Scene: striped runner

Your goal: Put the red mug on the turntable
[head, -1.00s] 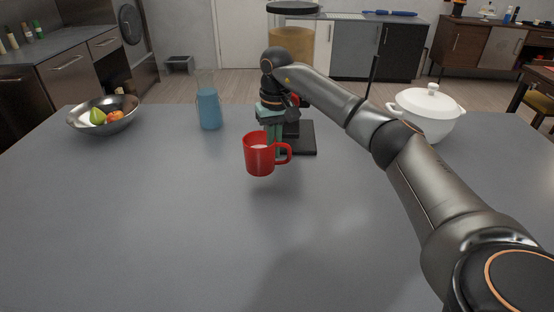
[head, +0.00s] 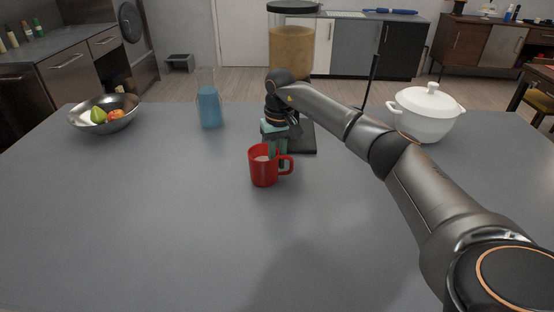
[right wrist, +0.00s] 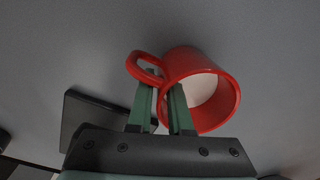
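The red mug (head: 262,174) is upright in the middle of the table, with its handle to the right and a pale inside. It is at or just above the tabletop; I cannot tell which. My right gripper (head: 277,152) comes down on it from behind. In the right wrist view the green fingers (right wrist: 162,100) straddle the wall of the mug (right wrist: 222,105) next to its handle, one finger inside and one outside, closed on it. I cannot make out a turntable in either view. My left gripper is not in view.
Just behind the mug stands a dispenser with an amber tank (head: 291,50) and a dark square base (head: 306,140). A blue carafe (head: 209,108) and a fruit bowl (head: 80,119) stand left, a white pot (head: 425,122) right. The front of the table (head: 150,230) is clear.

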